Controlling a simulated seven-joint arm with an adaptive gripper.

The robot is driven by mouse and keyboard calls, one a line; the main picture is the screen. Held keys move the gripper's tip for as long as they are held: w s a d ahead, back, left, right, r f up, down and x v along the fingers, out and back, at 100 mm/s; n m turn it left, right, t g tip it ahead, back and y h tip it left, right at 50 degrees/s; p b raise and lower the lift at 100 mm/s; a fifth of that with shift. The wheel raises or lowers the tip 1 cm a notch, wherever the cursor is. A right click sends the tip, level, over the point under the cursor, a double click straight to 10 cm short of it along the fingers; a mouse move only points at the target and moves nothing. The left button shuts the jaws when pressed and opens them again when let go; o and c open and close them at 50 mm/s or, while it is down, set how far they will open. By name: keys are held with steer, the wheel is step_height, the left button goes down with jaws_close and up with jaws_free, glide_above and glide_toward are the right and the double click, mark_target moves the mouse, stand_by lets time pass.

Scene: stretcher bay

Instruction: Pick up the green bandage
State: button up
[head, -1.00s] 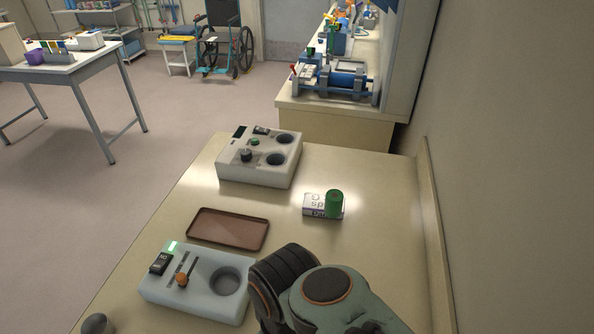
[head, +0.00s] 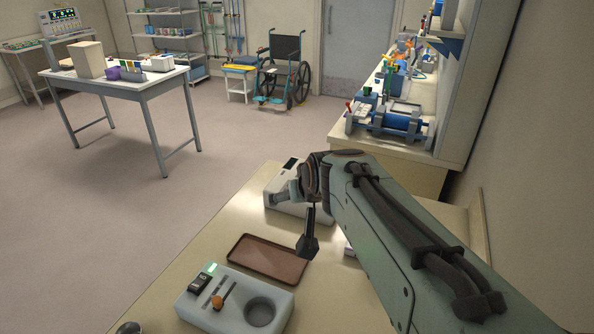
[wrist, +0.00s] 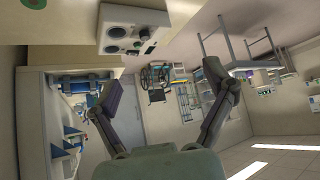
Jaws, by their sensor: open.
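The green bandage shows only as a green round edge (wrist: 36,3) at the top left of the wrist view, which looks upside down. In the head view my arm hides it. My gripper (wrist: 163,82) is open, with nothing between its fingers in the wrist view. In the head view my gripper (head: 291,222) is above the table, near the brown tray, and apart from the bandage.
A brown tray (head: 266,260) lies on the table. A white device with an orange knob (head: 235,299) stands in front of it, and another grey-white device (head: 284,206) is partly behind my gripper. A sliver of a white box (head: 348,250) shows beside my arm.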

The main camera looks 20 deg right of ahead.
steer(key=w+d+f+m+h, duration=0.1)
steer(key=w+d+f, duration=0.1)
steer(key=d+f, duration=0.3)
steer(key=w+d+f+m+g+h, duration=0.1)
steer(key=w+d+f, duration=0.1)
steer(key=d, duration=0.4)
steer(key=w+d+f+m, duration=0.1)
steer(key=w+d+f, duration=0.1)
steer(key=d+f, duration=0.3)
steer(key=s+d+f, duration=0.1)
steer(key=d+f, duration=0.1)
steer(key=f, duration=0.2)
steer(key=d+f+m+g, duration=0.1)
steer(key=d+f, duration=0.2)
steer(key=f, duration=0.1)
steer(key=s+d+f+m+g, duration=0.1)
steer(key=d+f, duration=0.2)
steer(key=f, duration=0.2)
steer(key=shift+s+d, duration=0.25)
steer(key=shift+s, duration=0.1)
steer(key=shift+w+d+f, duration=0.15)
steer(key=shift+w+f, duration=0.1)
steer(key=shift+f, duration=0.3)
steer(key=c, duration=1.3)
